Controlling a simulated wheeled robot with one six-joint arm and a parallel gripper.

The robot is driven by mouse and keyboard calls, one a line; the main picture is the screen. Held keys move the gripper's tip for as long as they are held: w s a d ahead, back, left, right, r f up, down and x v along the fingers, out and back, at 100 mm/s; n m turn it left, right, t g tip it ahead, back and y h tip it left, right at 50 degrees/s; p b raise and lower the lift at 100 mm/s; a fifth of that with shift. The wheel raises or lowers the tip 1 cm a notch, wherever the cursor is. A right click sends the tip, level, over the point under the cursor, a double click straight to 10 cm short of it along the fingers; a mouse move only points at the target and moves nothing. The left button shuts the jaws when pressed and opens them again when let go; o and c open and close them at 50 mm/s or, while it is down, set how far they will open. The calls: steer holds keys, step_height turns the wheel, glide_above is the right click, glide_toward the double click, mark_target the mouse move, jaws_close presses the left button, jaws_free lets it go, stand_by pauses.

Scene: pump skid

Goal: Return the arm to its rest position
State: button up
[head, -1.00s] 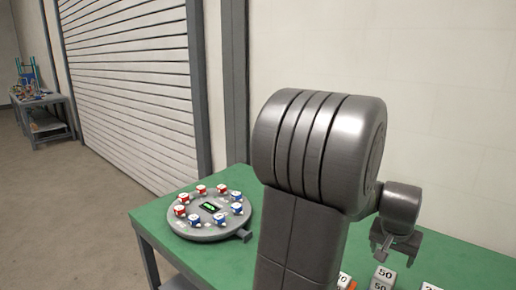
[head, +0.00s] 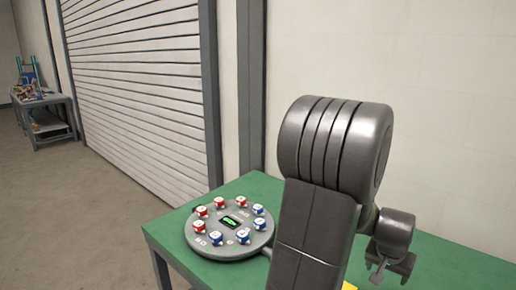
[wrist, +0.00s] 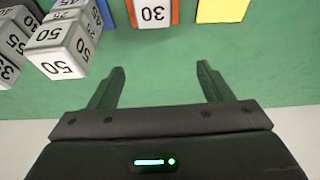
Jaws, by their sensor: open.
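My gripper (wrist: 160,90) is open and empty in the wrist view, its two dark fingers spread apart above the green table. It also shows small in the head view (head: 391,272), at the right, past my large grey arm. Between and beyond the fingers is a block marked 30 (wrist: 153,12), apart from them. My arm stands upright and bent in the middle of the head view and hides part of the table.
White blocks marked 50 (wrist: 62,50) lie at the wrist view's upper left, and a yellow block (wrist: 222,9) at the top. A round grey dial (head: 229,244) with red and blue cubes sits on the green table (head: 255,188). A roller shutter (head: 140,90) stands behind.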

steer(key=f, duration=0.8)
steer(key=shift+s+d+f, duration=0.2)
steer(key=shift+d+f, duration=0.1)
steer(key=shift+f, duration=0.1)
steer(key=shift+r, duration=0.3)
steer(key=shift+s+a+r, duration=0.1)
steer(key=shift+s+r, duration=0.05)
steer(key=shift+r, duration=0.15)
steer(key=shift+a+r, duration=0.1)
steer(key=shift+a, duration=0.05)
